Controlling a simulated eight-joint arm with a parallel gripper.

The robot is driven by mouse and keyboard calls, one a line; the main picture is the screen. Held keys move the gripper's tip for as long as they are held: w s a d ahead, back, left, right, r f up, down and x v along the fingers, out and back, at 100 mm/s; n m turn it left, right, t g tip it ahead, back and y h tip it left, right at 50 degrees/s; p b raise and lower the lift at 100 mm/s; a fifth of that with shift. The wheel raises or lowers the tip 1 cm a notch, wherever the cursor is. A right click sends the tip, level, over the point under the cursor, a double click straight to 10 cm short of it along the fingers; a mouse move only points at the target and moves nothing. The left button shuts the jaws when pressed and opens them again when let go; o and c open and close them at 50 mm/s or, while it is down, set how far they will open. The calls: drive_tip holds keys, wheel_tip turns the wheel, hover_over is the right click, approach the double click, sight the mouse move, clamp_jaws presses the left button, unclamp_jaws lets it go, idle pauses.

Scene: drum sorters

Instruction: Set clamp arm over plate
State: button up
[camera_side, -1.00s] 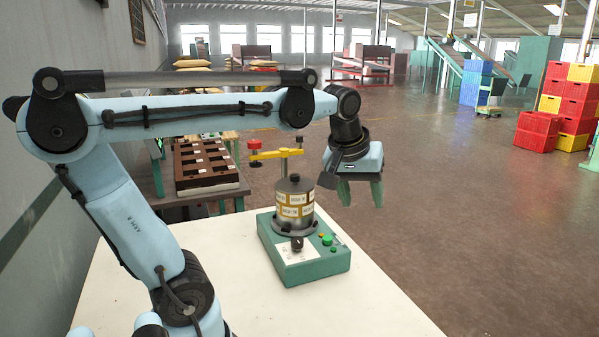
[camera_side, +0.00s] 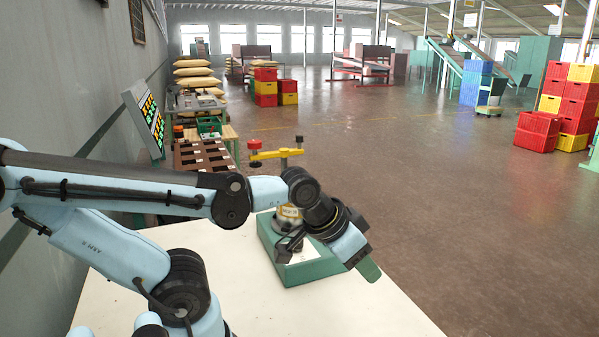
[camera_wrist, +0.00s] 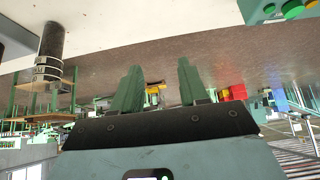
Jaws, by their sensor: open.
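The yellow clamp arm (camera_side: 275,154) with a red knob (camera_side: 254,144) at its left end sits high on a post behind the drum in the side view. Its knob end points left, out to the side of the drum. The labelled drum (camera_side: 289,211) stands on the green base (camera_side: 313,271), mostly hidden by my arm; I cannot make out a separate plate. My gripper (camera_side: 371,270) is low at the base's right front, tilted down, apart from the clamp arm. In the wrist view my gripper (camera_wrist: 157,68) has its two green fingers spread and nothing held between them.
The white table (camera_side: 215,290) is clear in front of the base. A brown slotted tray (camera_side: 203,156) and a lit panel (camera_side: 147,120) stand behind at left. Red and yellow crates (camera_side: 570,105) are far off at right. Green buttons (camera_wrist: 293,9) show at the wrist view's top edge.

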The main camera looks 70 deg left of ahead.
drive_tip(key=shift+w+a+r, duration=0.15)
drive_tip(key=shift+a+r, duration=0.05)
drive_tip(key=shift+a, duration=0.15)
drive_tip(key=shift+c, duration=1.2)
drive_tip(key=w+a+r+g+y, duration=0.1)
drive_tip(key=a+r, duration=0.1)
drive_tip(key=a, duration=0.1)
drive_tip(key=w+a+r+g+y, duration=0.1)
drive_tip(key=a+r+y, duration=0.1)
drive_tip(key=a, duration=0.2)
drive_tip(key=w+a+r+y, duration=0.1)
drive_tip(key=a+r, duration=0.2)
drive_tip(key=a, duration=0.1)
drive_tip(key=shift+w+g+y, duration=0.35)
drive_tip(key=shift+g+y, duration=0.05)
clamp_jaws()
drive_tip(key=a+r+g+y, duration=0.2)
drive_tip(key=a+r, duration=0.2)
drive_tip(key=a, duration=0.2)
drive_tip(key=w+a+r+g+y, duration=0.1)
drive_tip(key=a+r+g+y, duration=0.1)
drive_tip(key=a, duration=0.4)
drive_tip(key=shift+w+a+r+y, duration=0.2)
drive_tip(key=shift+w+r+y, duration=0.1)
drive_tip(key=shift+r, duration=0.6)
